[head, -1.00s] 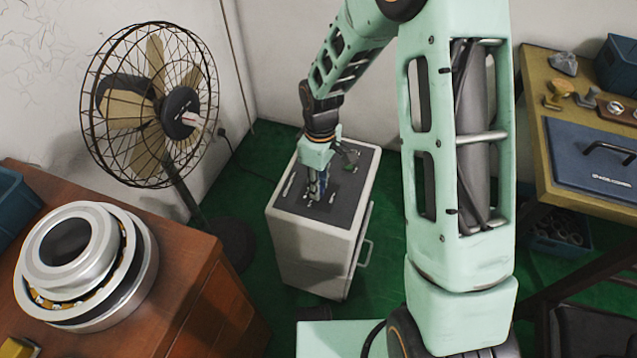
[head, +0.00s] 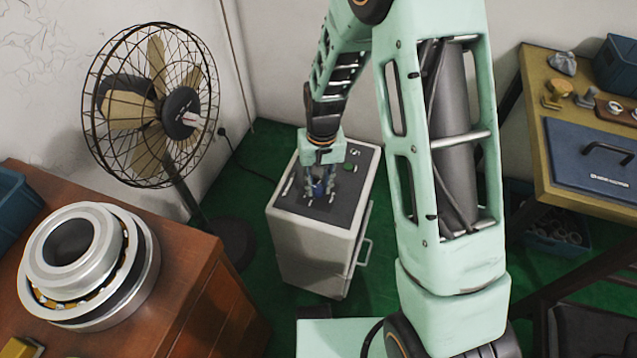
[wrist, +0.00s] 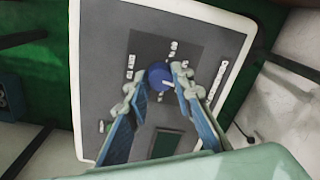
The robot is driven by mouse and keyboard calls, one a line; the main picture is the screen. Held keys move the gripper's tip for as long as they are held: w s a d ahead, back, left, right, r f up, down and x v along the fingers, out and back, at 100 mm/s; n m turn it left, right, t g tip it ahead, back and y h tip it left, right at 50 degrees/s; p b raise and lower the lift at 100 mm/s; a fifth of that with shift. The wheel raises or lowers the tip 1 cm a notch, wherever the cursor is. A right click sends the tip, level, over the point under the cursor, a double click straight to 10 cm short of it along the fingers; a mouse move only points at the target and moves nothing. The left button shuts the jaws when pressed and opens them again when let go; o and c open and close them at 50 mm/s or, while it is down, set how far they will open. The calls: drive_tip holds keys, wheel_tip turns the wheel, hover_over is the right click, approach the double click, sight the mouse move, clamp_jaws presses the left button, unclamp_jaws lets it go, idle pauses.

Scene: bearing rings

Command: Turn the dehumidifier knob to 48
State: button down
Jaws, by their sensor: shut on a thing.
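The dehumidifier (head: 311,250) is a pale cabinet standing on the green floor, with a dark grey top panel. In the wrist view its top panel (wrist: 205,50) carries white markings around a blue round knob (wrist: 158,76) with a light pointer line. The markings are too blurred to read. My gripper (wrist: 158,84) is over the panel with its two fingers closed on opposite sides of the knob. In the head view my gripper (head: 320,188) comes down from above onto the panel and mostly hides the knob.
A caged fan (head: 150,105) stands to the left. A wooden cabinet (head: 190,270) at front left bears a large bearing (head: 75,250). A workbench (head: 545,150) with a blue case (head: 590,160) is at right. A side handle (head: 364,252) sticks out from the dehumidifier.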

sight(320, 189)
drive_tip(key=shift+m+p, duration=0.3)
drive_tip(key=shift+m, duration=1.4)
drive_tip(key=shift+s, duration=0.1)
drive_tip(key=c, duration=1.7)
unclamp_jaws()
drive_tip(key=shift+o, duration=0.2)
wheel_tip(320, 189, up, 12)
drive_tip(key=shift+d, duration=0.25)
